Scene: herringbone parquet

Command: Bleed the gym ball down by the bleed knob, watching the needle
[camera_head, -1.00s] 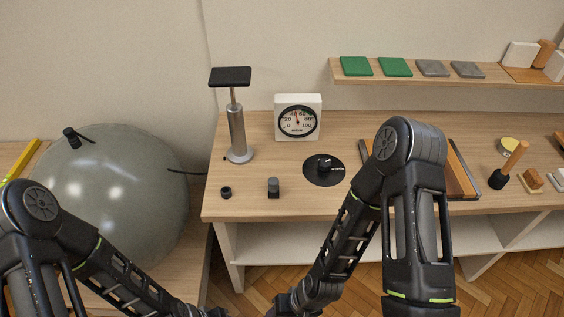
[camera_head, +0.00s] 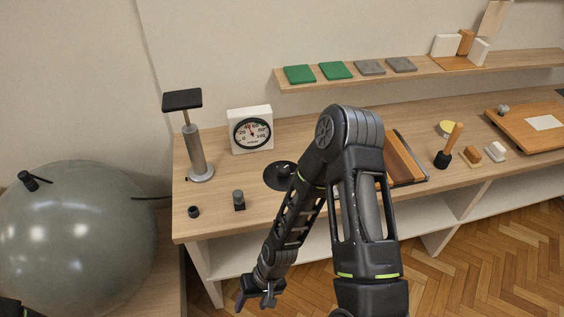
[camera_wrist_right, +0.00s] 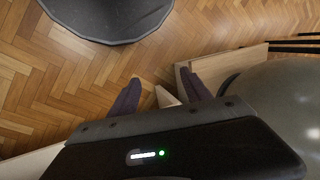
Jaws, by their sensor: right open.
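The grey gym ball (camera_head: 75,240) sits at the left with a black valve plug (camera_head: 28,180) on top. A white gauge (camera_head: 251,112) stands at the back of the bench; its needle points up, slightly left, the exact reading too small to tell. A black knob on a round dark plate (camera_head: 277,181) lies in front of the gauge, partly hidden by my right arm. My right gripper (camera_head: 254,300) is low in front of the bench, away from the knob, open and empty. The right wrist view shows its spread fingers (camera_wrist_right: 160,92) over the floor, with the ball (camera_wrist_right: 280,95) at the right.
A hand pump (camera_head: 195,150) with a black handle stands left of the gauge. Two small dark pieces (camera_head: 239,200) (camera_head: 193,211) sit near the bench's front edge. A wooden tray (camera_head: 405,158), a mallet (camera_head: 449,147) and blocks lie to the right. A shelf (camera_head: 430,68) runs above.

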